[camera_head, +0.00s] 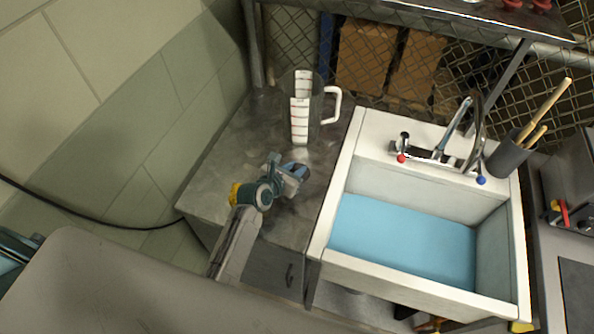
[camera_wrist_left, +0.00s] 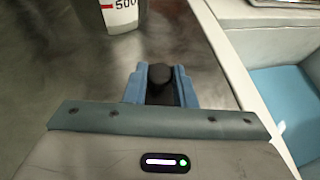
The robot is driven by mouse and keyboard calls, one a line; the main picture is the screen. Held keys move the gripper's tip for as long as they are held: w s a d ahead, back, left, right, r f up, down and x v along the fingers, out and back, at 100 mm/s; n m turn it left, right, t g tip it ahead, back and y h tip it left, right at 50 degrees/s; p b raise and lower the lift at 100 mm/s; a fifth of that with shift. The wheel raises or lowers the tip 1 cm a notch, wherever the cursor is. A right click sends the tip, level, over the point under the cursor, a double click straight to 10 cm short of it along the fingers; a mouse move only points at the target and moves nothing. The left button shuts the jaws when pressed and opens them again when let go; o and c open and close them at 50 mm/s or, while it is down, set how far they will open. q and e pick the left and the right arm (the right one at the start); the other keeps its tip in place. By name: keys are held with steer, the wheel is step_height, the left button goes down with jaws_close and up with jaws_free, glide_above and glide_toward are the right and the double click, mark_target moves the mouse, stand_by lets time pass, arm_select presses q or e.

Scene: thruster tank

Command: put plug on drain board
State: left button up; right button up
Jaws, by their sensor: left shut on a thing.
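My left gripper (camera_head: 297,172) is over the grey metal counter left of the sink, which is the only drain board-like surface (camera_head: 215,175) I see. In the left wrist view its blue fingers (camera_wrist_left: 161,88) are shut on a small black plug (camera_wrist_left: 160,76). The plug is between the fingertips with its rounded dark top showing; its lower part is hidden. I cannot tell whether the plug touches the counter. In the head view the plug is too small to make out. My right gripper is in neither view.
A clear measuring jug (camera_head: 301,120) stands on the counter just beyond the gripper. The white sink (camera_head: 345,185) with blue water (camera_head: 400,240) and a faucet (camera_head: 440,152) is to the right. A grey cup of wooden-handled tools (camera_head: 507,157) stands at its back right. Bare counter surrounds the gripper.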

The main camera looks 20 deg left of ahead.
arm_select(q)
steer(key=shift+r, duration=0.1)
steer(key=shift+s, duration=0.2)
steer(key=o, duration=0.8)
steer(key=shift+o, duration=0.9)
steer(key=shift+w+f, duration=0.1)
steer(key=shift+f, duration=0.1)
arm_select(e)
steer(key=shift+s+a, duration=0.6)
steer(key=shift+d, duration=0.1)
